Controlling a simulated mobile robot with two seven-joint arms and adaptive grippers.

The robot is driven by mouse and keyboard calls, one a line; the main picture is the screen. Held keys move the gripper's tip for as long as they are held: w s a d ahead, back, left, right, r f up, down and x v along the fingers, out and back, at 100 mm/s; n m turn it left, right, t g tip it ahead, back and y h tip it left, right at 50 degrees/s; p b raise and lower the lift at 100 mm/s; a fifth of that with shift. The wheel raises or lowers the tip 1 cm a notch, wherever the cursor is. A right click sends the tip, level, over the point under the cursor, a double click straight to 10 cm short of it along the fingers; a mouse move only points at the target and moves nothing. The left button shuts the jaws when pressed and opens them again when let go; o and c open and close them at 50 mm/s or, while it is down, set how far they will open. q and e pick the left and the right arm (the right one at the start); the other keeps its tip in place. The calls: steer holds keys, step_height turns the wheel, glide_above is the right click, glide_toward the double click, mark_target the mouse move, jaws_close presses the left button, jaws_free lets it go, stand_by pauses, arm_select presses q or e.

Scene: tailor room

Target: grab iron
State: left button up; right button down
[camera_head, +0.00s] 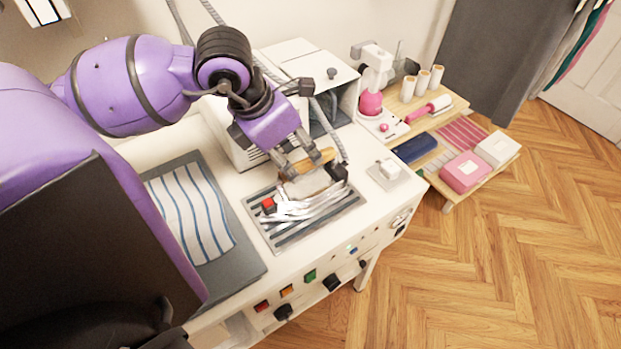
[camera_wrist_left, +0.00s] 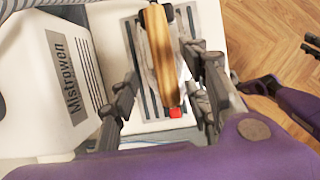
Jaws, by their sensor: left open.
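The iron (camera_head: 303,199) has a silvery body, a wooden handle (camera_head: 312,161) and a red button. It rests on a grey striped pad (camera_head: 284,235) on the white table. In the left wrist view the wooden handle (camera_wrist_left: 161,55) runs lengthwise between my fingers. My left gripper (camera_head: 298,164) is open just over the handle, one finger on each side (camera_wrist_left: 166,78). Whether the fingers touch the handle cannot be told. A dark gripper at the right edge of the left wrist view, on a purple arm, looks like my right gripper (camera_wrist_left: 256,86); its jaws are unclear.
A white machine (camera_wrist_left: 52,80) marked Mistrewen stands close beside the iron. A striped cloth (camera_head: 190,212) lies on a grey board at left. Buttons and knobs line the table's front. A low wooden shelf (camera_head: 447,103) with boxes and spools stands at right.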

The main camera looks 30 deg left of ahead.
mark_target(307, 160)
arm_select(q)
steer(key=f, duration=0.1)
steer(key=w+d+f, duration=0.1)
steer(key=w+f, duration=0.1)
steer(key=shift+w+d+f, duration=0.25)
steer(key=shift+d+f, duration=0.05)
steer(key=shift+d, duration=0.05)
steer(key=shift+w+f, duration=0.2)
steer(key=shift+f, duration=0.3)
jaws_close()
steer(key=shift+w+r, duration=0.1)
steer(key=shift+r, duration=0.1)
